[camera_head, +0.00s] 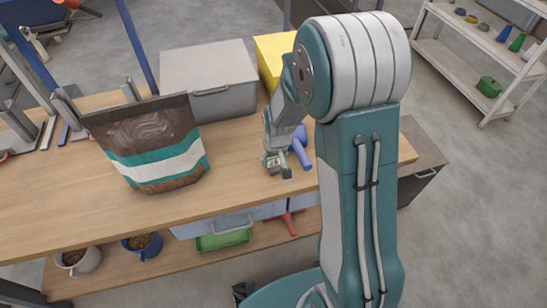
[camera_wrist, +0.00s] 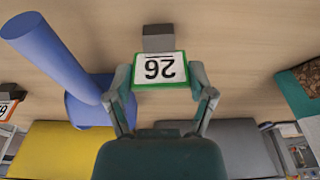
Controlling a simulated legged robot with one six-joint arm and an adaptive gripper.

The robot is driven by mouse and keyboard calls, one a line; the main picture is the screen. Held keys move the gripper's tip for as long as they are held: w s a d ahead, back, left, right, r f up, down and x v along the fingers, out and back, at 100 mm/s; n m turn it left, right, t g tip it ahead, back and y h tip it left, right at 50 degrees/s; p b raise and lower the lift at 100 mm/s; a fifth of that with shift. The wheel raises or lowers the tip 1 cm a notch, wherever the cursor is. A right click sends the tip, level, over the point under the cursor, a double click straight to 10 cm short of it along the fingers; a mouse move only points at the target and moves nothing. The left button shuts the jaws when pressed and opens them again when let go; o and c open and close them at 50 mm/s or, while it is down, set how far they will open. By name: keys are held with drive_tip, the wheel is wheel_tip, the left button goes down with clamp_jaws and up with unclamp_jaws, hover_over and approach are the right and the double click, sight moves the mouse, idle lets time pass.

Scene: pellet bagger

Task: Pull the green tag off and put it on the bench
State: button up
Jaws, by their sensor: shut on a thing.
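The green tag (camera_wrist: 160,69) is a white card with a green border and the number 26, upside down in the wrist view. It also shows small in the head view (camera_head: 271,163), above the right part of the wooden bench (camera_head: 240,187). My gripper (camera_wrist: 162,84) is shut on the tag, one finger on each side of it. A small grey block (camera_wrist: 158,38) meets the tag's far edge; I cannot tell whether the tag is still fixed to it. In the head view the arm partly hides the gripper (camera_head: 276,160).
A blue scoop-like thing (camera_wrist: 52,58) lies close beside the gripper. A brown, teal and white bag (camera_head: 150,145) stands left on the bench. A grey bin (camera_head: 210,75) and a yellow bin (camera_head: 270,55) stand behind. Bare bench lies between bag and gripper.

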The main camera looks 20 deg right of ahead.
drive_tip(key=shift+d+f, duration=0.15)
drive_tip(key=shift+d, duration=0.15)
drive_tip(key=o, duration=1)
drive_tip(key=shift+d, duration=0.25)
drive_tip(key=shift+o, duration=0.2)
drive_tip(key=shift+d, duration=0.2)
drive_tip(key=shift+a, duration=0.45)
drive_tip(key=shift+a+r, duration=0.1)
drive_tip(key=shift+r, duration=0.1)
wheel_tip(320, 180, up, 11)
drive_tip(key=s, duration=0.1)
drive_tip(key=shift+s+d+r, duration=0.2)
drive_tip(key=shift+s, duration=0.2)
